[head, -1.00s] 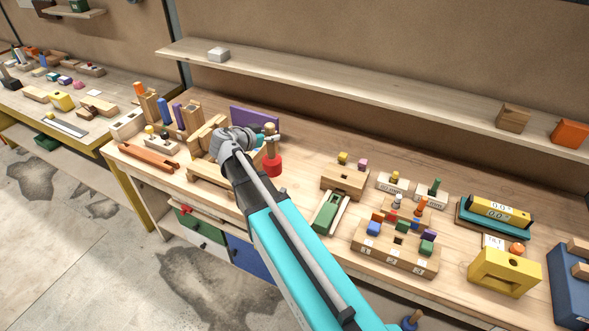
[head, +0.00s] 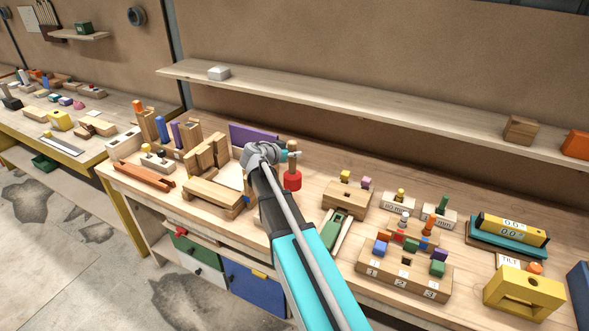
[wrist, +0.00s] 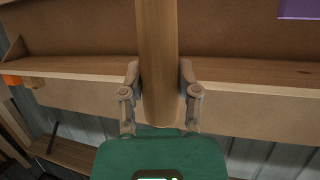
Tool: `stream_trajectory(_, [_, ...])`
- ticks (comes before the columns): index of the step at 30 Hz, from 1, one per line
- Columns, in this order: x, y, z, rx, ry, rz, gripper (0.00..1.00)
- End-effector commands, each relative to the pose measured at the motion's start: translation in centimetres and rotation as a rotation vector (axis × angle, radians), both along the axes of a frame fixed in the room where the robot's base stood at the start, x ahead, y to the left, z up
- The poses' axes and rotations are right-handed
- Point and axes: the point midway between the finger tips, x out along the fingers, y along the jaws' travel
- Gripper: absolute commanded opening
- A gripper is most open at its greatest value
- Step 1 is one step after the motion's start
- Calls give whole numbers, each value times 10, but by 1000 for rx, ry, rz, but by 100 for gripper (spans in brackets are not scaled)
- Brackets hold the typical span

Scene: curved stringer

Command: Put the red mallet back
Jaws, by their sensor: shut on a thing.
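The red mallet has a red head (head: 292,181) that hangs downward and a wooden handle pointing up. My gripper (head: 289,155) is shut on its handle and holds it upright above the workbench. In the wrist view the wooden handle (wrist: 157,60) stands between the two fingers of my gripper (wrist: 160,88). The mallet head is out of the wrist view. In the head view I cannot tell whether the head touches the bench top.
The workbench (head: 330,165) carries a wooden block structure (head: 213,190) left of my arm and a numbered block (head: 404,270) on the right. A yellow block (head: 523,293) stands at the far right. A long shelf (head: 380,105) runs behind. Bare bench lies just right of the mallet.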

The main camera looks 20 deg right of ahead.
Motion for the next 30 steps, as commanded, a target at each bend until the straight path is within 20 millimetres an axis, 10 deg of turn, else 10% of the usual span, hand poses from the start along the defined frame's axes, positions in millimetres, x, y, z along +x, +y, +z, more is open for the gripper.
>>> stream_trajectory(30, [10, -20, -40, -1, -1, -1, 0])
